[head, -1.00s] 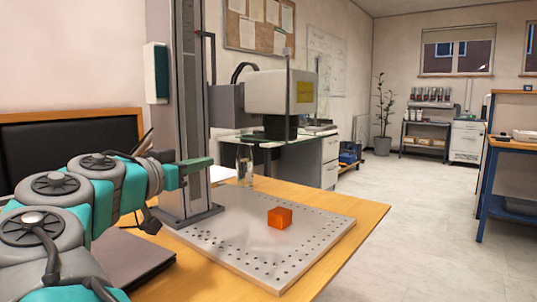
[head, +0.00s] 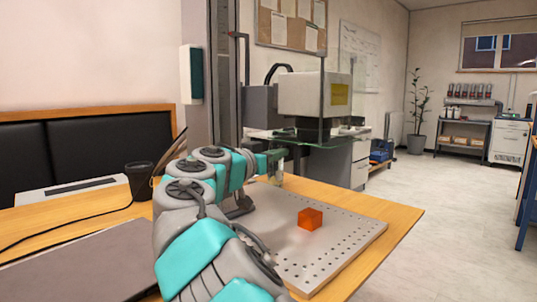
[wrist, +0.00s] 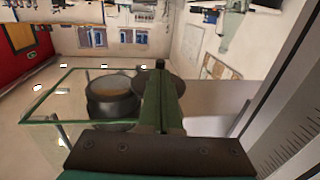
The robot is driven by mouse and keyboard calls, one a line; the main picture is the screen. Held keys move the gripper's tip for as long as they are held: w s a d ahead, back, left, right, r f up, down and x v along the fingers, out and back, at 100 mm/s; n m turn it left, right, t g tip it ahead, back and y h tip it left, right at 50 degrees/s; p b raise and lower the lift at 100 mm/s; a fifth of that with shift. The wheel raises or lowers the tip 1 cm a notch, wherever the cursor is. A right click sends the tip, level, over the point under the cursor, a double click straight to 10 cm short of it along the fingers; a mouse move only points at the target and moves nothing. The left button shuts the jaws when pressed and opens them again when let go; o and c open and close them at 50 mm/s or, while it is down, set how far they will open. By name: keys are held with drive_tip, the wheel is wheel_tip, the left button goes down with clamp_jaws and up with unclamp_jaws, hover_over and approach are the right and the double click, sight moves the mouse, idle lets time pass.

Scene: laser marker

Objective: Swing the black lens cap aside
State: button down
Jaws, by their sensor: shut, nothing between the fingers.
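In the head view my gripper (head: 273,157) is above the far part of the perforated metal plate, in front of the column; its fingertips are small and partly lost against the background. In the wrist view its green fingers (wrist: 160,95) are together with nothing between them. A dark cylindrical lens housing (wrist: 112,102) with a tan round face shows just left of the fingers. A flat black disc, seemingly the lens cap (wrist: 137,79), lies beside that face, partly hidden behind the fingers. I cannot tell whether the fingers touch it. The cap is not discernible in the head view.
An orange cube (head: 310,218) sits on the perforated plate (head: 345,240). The marker's grey column (head: 222,70) rises behind my arm. Clear panels (wrist: 62,105) surround the lens area in the wrist view.

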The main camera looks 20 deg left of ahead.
drive_tip(key=shift+w+d, duration=0.1)
drive_tip(key=shift+w, duration=0.3)
drive_tip(key=shift+r, duration=0.15)
drive_tip(key=w+a+m+h+p, duration=0.1)
drive_tip(key=w+a+h+p, duration=0.1)
drive_tip(key=w, duration=0.1)
drive_tip(key=shift+a+m+g, duration=0.3)
drive_tip(key=shift+g, duration=0.1)
idle(0.4)
drive_tip(key=shift+s, duration=0.2)
